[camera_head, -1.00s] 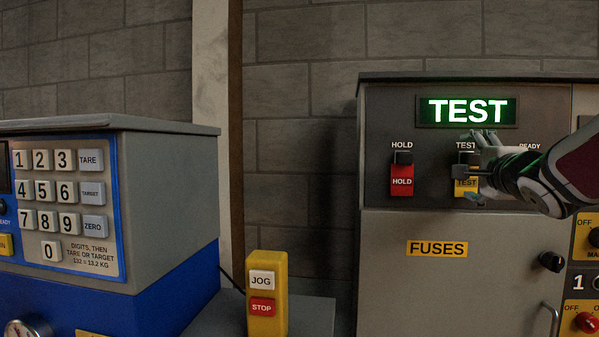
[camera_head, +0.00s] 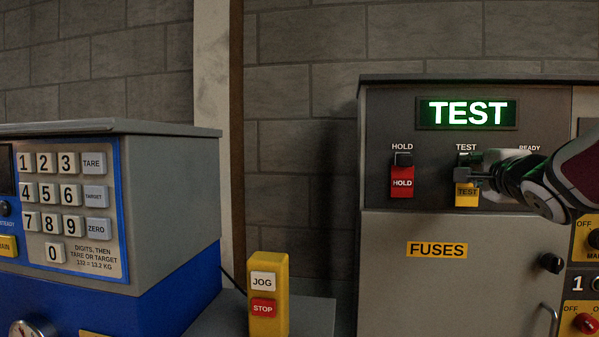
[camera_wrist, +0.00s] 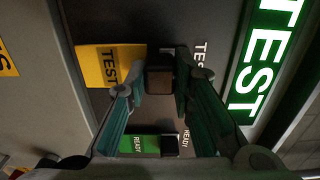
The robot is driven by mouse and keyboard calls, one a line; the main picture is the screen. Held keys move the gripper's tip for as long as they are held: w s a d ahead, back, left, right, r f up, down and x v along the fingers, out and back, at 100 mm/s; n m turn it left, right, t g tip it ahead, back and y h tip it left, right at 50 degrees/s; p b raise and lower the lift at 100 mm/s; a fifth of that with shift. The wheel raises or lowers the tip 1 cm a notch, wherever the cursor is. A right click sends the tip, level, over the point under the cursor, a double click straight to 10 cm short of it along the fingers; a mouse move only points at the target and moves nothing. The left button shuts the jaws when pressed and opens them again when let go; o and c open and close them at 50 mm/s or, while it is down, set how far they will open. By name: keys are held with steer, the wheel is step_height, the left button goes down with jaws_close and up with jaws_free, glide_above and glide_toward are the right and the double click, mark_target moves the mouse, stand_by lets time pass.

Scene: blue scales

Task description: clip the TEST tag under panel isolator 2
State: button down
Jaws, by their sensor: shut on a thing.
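The yellow TEST tag (camera_head: 467,196) hangs upright on the grey panel under the TEST label, below the lit TEST display (camera_head: 467,112). In the wrist view the tag (camera_wrist: 108,66) lies beside a dark block (camera_wrist: 160,74) at its top. My gripper (camera_wrist: 161,82) has one finger on each side of this block and is shut on it. In the head view my gripper (camera_head: 472,175) covers part of the tag. Isolator 2 cannot be made out.
A red HOLD tag (camera_head: 402,183) hangs to the left and a green READY tag (camera_wrist: 138,144) close by. At the right edge are yellow OFF plates with knobs and a 1 label (camera_head: 577,283). A FUSES door (camera_head: 437,249) is below. A blue scale (camera_head: 160,250) stands left.

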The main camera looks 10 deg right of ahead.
mark_target(475, 169)
steer(key=shift+p+v, duration=1.25)
steer(key=shift+v, duration=1.25)
